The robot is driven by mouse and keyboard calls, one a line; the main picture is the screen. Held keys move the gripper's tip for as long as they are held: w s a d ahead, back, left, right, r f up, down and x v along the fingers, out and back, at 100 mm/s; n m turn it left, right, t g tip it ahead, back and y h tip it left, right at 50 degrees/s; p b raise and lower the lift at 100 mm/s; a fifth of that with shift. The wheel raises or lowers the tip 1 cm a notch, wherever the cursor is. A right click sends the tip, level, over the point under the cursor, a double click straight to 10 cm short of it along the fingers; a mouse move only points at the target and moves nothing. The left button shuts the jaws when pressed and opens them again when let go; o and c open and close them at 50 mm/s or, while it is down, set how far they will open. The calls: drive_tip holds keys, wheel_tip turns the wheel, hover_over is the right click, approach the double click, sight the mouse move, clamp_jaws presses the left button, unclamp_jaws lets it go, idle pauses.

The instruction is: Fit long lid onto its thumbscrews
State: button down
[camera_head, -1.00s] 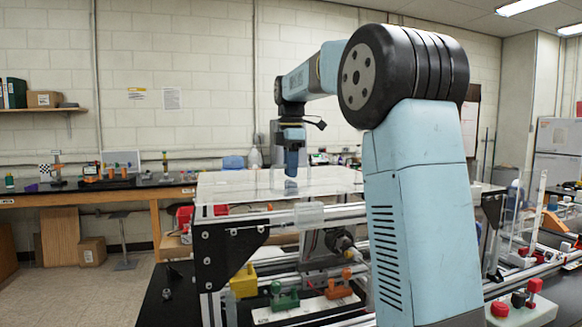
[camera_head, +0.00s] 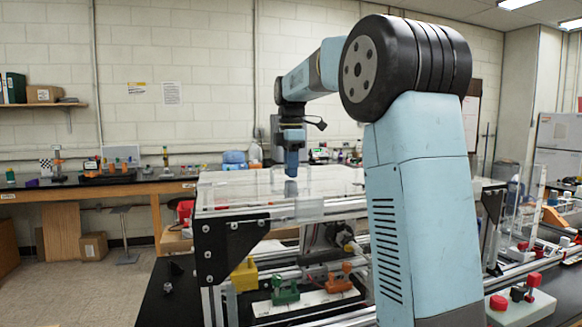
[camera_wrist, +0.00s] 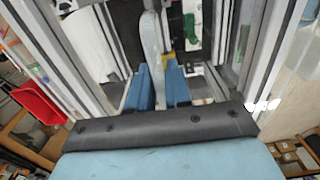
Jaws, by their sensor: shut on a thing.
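The long lid (camera_head: 235,190) is a clear, flat panel over the top of the extrusion frame (camera_head: 225,245) in the head view. My gripper (camera_head: 291,170) points down at the lid's middle, its blue fingers shut on the lid's upright handle. In the wrist view my gripper (camera_wrist: 160,88) shows two blue fingers with a pale grey upright piece (camera_wrist: 152,45) between them. The lid looks level and close to the frame's top rail. I cannot tell whether it touches the rail all along. I cannot make out the thumbscrews; the lid's far edge is unclear.
Inside the frame, below the lid, stand a green part (camera_head: 285,292), an orange part (camera_head: 339,278) and a yellow block (camera_head: 244,276). Red knobs (camera_head: 533,280) stand at the lower right. A long wooden-edged bench (camera_head: 100,190) runs along the back wall.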

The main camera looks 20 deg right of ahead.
drive_tip(key=shift+f, duration=0.75)
drive_tip(key=c, duration=1)
unclamp_jaws()
drive_tip(key=shift+f, duration=0.1)
wheel_tip(320, 180, up, 14)
drive_tip(key=shift+f, duration=0.1)
